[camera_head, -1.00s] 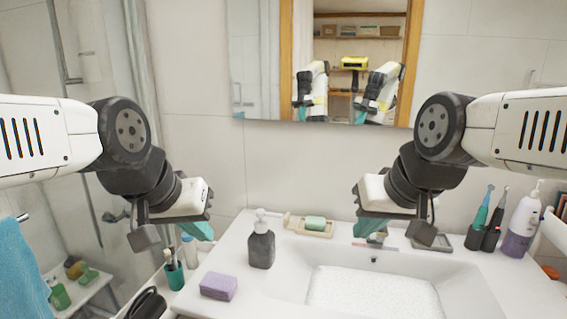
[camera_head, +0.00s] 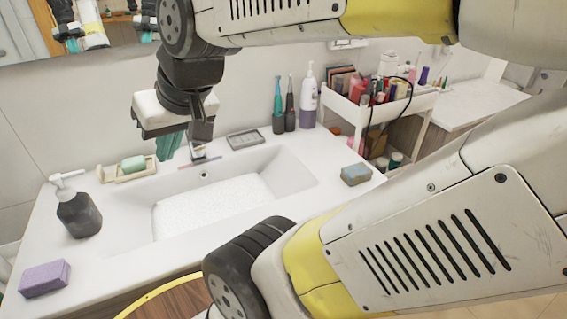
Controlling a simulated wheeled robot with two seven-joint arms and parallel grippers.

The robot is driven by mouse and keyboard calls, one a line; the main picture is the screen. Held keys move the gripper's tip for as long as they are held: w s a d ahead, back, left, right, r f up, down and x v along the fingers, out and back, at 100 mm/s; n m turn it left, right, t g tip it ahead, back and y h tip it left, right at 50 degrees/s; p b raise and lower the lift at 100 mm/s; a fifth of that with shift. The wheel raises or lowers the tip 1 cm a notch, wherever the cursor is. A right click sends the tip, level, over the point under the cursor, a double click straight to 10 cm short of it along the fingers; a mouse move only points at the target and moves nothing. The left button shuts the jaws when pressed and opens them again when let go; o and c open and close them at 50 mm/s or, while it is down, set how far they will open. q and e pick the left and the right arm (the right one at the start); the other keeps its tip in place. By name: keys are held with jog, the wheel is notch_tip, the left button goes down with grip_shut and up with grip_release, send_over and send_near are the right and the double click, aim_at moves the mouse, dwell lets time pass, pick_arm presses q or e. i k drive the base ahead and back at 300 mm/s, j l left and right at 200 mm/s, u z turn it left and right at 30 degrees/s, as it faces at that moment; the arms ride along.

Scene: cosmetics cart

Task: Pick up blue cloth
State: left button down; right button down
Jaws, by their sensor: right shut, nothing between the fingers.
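No blue cloth shows in the head view now. My right gripper (camera_head: 169,147) points down above the back of the sink, with its teal fingertips together and nothing held. Its arm comes in from the right across the top of the view. My left gripper does not show directly.
The white sink counter (camera_head: 125,252) holds a dark pump bottle (camera_head: 79,214), purple sponge (camera_head: 44,278), green soap in a dish (camera_head: 133,164), toothbrushes (camera_head: 284,112) and a blue-grey sponge (camera_head: 356,174). A white cart (camera_head: 418,108) with cosmetics stands right. A round wooden top (camera_head: 172,301) is below.

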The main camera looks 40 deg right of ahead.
aim_at(353, 175)
jog(key=z, duration=2.3)
jog(key=i+l+u, duration=0.1)
jog(key=l+u, duration=0.2)
jog(key=l, duration=0.2)
jog(key=i+l+u, duration=0.1)
jog(key=l+u, duration=0.2)
jog(key=l, duration=0.2)
